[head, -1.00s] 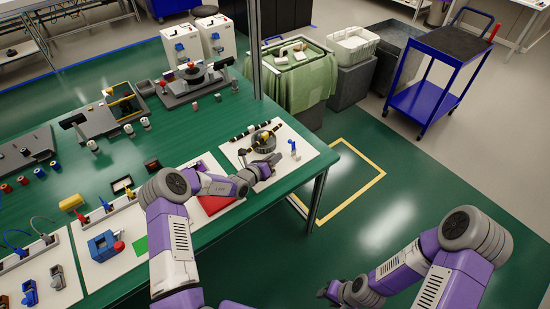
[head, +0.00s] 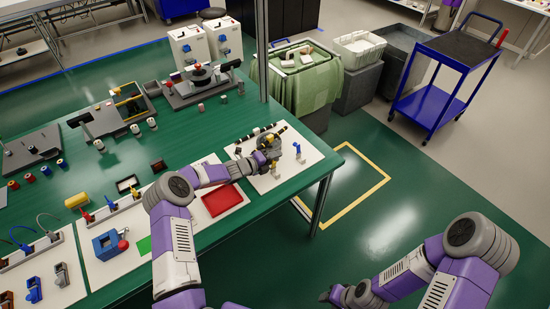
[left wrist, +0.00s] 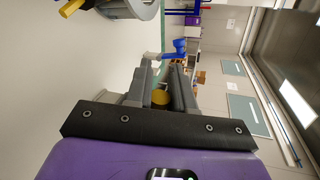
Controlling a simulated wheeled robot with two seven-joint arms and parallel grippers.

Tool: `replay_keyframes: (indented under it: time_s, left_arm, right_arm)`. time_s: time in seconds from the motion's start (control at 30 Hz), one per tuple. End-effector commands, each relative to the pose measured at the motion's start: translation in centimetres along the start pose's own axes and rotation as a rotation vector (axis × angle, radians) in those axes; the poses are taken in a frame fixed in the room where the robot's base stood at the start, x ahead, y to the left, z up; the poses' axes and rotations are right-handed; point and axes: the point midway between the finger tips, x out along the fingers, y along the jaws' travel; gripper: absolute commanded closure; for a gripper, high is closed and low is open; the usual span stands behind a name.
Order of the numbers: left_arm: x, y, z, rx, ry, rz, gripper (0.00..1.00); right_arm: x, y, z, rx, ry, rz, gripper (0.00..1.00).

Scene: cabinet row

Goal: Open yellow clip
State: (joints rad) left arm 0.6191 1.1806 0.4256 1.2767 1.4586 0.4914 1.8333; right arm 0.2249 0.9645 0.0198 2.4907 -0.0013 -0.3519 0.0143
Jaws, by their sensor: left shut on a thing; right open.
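My left gripper (head: 273,153) is over the white board (head: 238,150) at the right end of the table. In the left wrist view its two grey fingers (left wrist: 162,85) are close together, with a yellow piece, apparently the yellow clip (left wrist: 160,97), between them. A bit of yellow (head: 273,165) also shows by the gripper in the head view. The rest of the clip is hidden by the fingers, so I cannot tell its pose. My right gripper (head: 331,294) is open and low at the bottom, away from the table.
A blue clip (head: 297,149) stands just right of my left gripper, also in the left wrist view (left wrist: 176,48). A black rod (head: 245,138) and a round grey part (left wrist: 130,7) are close by. A red tray (head: 222,200) lies to the left.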

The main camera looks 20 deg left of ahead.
Motion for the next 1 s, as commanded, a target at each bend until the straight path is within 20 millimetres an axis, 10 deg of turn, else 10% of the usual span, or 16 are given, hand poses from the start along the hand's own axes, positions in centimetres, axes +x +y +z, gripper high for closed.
replay_keyframes:
  time_s: [0.67, 0.7, 0.83, 1.0]
  left_arm:
    - [0.03, 0.17, 0.24, -0.060, 0.017, 0.000, 1.00]
    - [0.03, 0.17, 0.24, -0.060, 0.017, 0.000, 0.76]
    - [0.03, 0.17, 0.23, -0.060, 0.017, 0.000, 0.56]
    - [0.04, 0.15, 0.21, -0.059, 0.017, 0.000, 0.54]
  right_arm:
    - [-0.10, -0.04, 0.00, 0.000, 0.000, 0.000, 0.57]
    - [-0.10, -0.04, 0.00, 0.000, 0.000, 0.000, 0.57]
    - [-0.10, -0.04, 0.00, 0.000, 0.000, 0.000, 0.57]
    - [-0.10, -0.04, 0.00, 0.000, 0.000, 0.000, 0.57]
